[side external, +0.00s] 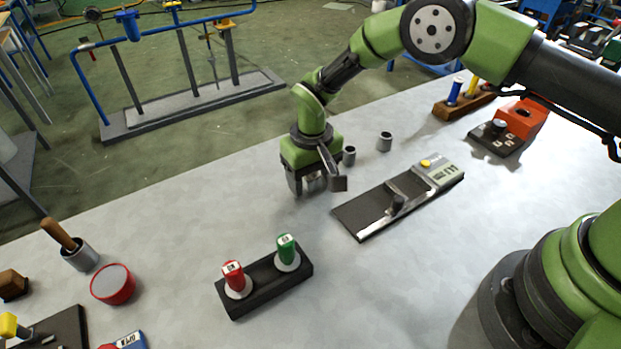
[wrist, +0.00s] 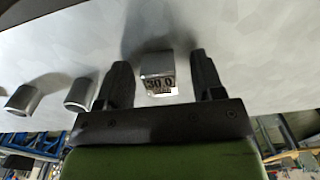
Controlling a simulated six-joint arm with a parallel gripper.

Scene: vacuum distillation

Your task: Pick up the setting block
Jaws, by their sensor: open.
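The setting block (wrist: 158,72) is a small silvery metal piece whose face is marked "30.0" with smaller print below. It stands on the pale bench top. My gripper (wrist: 161,82) is open, with one dark finger on each side of the block and visible gaps between. In the side view my gripper (side external: 309,188) points down at the bench, and the block (side external: 314,184) shows partly between the fingers, mostly hidden by them. I cannot tell the exact height of the fingertips above the bench.
Two similar metal pieces stand close by, one nearer (side external: 349,156) and one farther (side external: 384,142). A dark slide fixture with a grey panel (side external: 439,174) lies to the right.

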